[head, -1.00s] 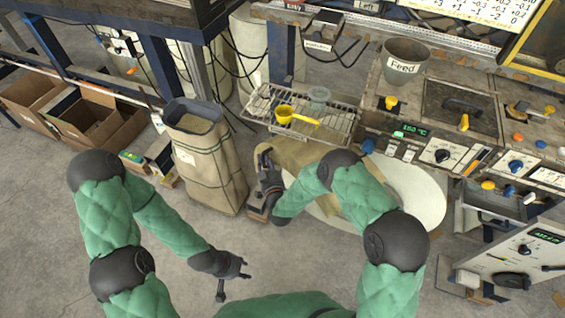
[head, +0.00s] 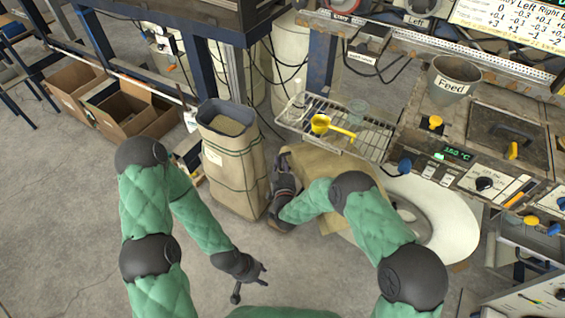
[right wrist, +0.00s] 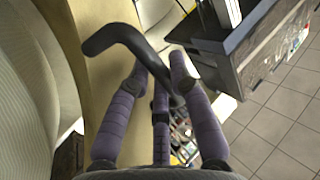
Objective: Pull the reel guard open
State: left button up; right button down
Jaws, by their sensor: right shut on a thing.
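The reel guard (head: 335,180) is a tan curved panel in the middle of the head view, in front of a large white reel (head: 440,215). In the right wrist view the guard (right wrist: 108,75) is a tan panel with a bent black handle (right wrist: 118,36). My right gripper (head: 282,186) is at the guard's left edge. In the right wrist view its fingers (right wrist: 160,82) are shut around the handle. My left gripper (head: 250,283) is open and empty, low over the bare floor. My right forearm hides part of the guard and reel.
A tall sack (head: 229,165) stands just left of my right gripper. A wire rack (head: 365,137) with a yellow scoop (head: 322,124) is above the guard. The machine's control panel (head: 480,182) is at the right. Cardboard boxes (head: 125,108) lie left. The floor between my arms is clear.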

jog(key=c, duration=1.4)
grip_release()
jog(key=s, duration=0.4)
jog(key=s+d, duration=0.1)
jog(key=s, duration=0.7)
jog(key=shift+d, duration=0.25)
jog(key=shift+s+f, duration=0.1)
